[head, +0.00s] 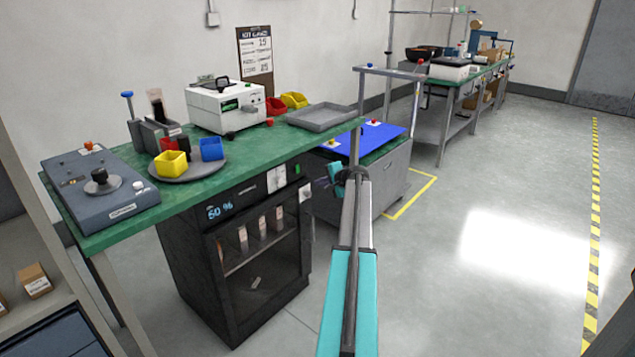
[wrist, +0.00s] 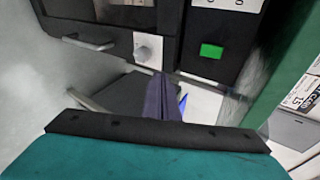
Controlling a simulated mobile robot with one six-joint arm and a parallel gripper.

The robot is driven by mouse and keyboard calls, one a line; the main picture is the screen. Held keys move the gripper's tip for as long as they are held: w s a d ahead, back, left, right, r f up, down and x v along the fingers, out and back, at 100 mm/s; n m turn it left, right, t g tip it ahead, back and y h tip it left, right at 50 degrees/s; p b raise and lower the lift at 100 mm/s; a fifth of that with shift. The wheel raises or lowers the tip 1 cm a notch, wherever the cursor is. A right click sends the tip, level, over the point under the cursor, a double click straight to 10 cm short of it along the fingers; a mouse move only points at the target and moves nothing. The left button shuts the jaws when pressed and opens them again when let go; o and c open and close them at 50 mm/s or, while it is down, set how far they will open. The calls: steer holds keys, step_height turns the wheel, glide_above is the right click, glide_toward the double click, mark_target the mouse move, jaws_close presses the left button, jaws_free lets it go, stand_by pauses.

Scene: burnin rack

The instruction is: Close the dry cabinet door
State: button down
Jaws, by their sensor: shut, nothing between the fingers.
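The dry cabinet (head: 190,262) is a black box under the green bench, with a lit "50 %" readout. The door looks flush or nearly so; I cannot tell whether a narrow gap is left. My gripper (head: 343,178) is right of the cabinet's upper front corner, apart from the door. In the wrist view the fingers (wrist: 163,100) are together and empty, below a black front with a silver handle (wrist: 88,43).
The green bench top (head: 245,150) carries instruments and bins. A grey cart with a blue mat (head: 375,138) stands behind my gripper. Floor to the right is clear.

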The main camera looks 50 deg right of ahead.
steer(key=s+r, duration=0.4)
steer(key=s, duration=0.4)
steer(key=shift+a+r, duration=0.2)
steer(key=shift+a, duration=0.2)
